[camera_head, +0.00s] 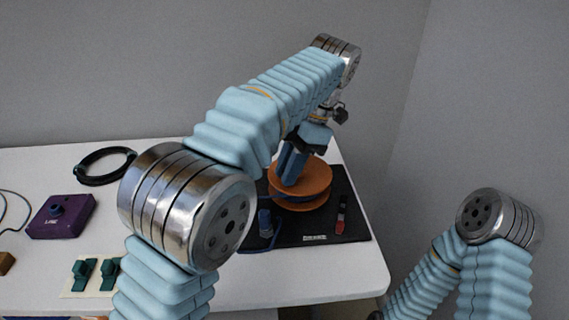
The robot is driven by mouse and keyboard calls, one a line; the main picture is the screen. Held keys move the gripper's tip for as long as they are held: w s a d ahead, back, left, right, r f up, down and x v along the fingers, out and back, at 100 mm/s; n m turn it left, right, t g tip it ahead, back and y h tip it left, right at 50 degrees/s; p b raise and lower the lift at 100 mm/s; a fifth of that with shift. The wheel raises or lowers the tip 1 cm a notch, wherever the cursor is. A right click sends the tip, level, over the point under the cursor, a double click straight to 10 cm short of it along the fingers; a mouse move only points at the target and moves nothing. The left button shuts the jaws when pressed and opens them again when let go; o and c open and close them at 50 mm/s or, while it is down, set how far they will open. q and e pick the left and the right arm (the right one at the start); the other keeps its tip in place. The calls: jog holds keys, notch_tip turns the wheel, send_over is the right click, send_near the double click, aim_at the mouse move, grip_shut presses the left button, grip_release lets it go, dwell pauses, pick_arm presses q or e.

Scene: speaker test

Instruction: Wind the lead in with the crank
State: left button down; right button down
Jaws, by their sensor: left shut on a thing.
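An orange reel (313,188) lies flat on a black mat (352,190) at the right of the white table. My left gripper (288,175) points down over the reel's upper left part. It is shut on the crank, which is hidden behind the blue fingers. A blue lead (266,246) shows on the mat's left side, with a blue plug-like piece (265,223) beside the reel. My left arm covers part of the mat. My right arm is folded low at the right, its gripper out of view.
A red and black piece (340,217) lies right of the reel. A purple box (61,217), a black cable coil (104,166), green parts (109,271) on a pale pad and a brown block (6,262) are at the left. The table's right edge is near the mat.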

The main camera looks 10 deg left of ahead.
pick_arm(q)
jog(key=shift+s+d+n+g+h, duration=0.1)
jog(key=shift+d+n+g+h, duration=0.2)
jog(key=shift+n, duration=0.75)
jog(key=shift+s+d+n+g+h, duration=0.1)
jog(key=shift+d+n+g+h, duration=0.2)
jog(key=shift+n, duration=0.75)
jog(key=shift+d, duration=0.15)
jog(key=c, duration=1.1)
grip_release()
